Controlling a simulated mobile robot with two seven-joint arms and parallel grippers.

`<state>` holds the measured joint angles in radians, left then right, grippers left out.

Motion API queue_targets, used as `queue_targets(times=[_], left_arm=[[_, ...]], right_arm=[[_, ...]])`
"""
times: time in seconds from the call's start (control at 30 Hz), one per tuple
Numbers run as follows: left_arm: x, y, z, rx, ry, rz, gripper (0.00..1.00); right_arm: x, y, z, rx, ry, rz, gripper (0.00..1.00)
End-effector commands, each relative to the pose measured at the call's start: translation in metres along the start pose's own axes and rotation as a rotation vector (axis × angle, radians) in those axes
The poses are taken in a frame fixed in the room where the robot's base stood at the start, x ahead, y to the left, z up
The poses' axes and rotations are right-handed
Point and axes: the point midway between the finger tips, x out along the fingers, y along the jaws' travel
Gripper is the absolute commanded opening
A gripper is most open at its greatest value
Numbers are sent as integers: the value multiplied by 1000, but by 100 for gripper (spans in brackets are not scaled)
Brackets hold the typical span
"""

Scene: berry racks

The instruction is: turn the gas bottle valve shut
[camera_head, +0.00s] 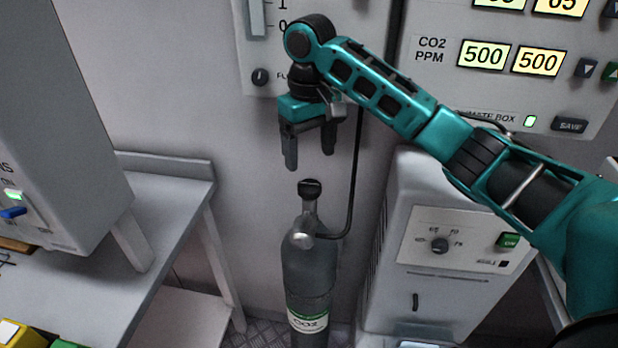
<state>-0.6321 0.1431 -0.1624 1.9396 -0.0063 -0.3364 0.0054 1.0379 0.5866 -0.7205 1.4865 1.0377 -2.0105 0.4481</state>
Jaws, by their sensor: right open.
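A grey gas bottle (308,268) with a green-and-white CO2 label stands upright on the floor against the wall, in the middle of the head view. Its black valve knob (310,187) sits on top of a grey valve neck. A dark hose runs from the valve up the wall. My right gripper (309,160) is open and empty, with its fingers pointing down. It appears just above the valve knob, apart from it in the picture. My left gripper is not in view.
A grey table (165,165) stands at the left, with a grey cabinet (60,130) over it. A white unit (440,200) with a dial and a green ON switch stands right of the bottle. A climate box panel (520,90) hangs at upper right.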

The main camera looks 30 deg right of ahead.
Motion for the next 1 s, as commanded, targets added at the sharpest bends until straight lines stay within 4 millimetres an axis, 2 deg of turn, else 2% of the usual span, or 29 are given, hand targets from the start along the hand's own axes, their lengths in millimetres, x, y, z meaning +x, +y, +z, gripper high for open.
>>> queue_targets(times=[0.1,0.4,0.57,0.83,1.0], left_arm=[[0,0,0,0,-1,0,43],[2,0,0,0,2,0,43],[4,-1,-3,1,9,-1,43],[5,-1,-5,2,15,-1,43],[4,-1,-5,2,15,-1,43]], right_arm=[[23,-2,1,-1,-3,-5,75],[64,-1,0,-1,-1,-3,75],[73,-1,0,0,1,-1,75],[74,0,0,-1,1,1,75],[73,0,0,-1,1,0,61]])
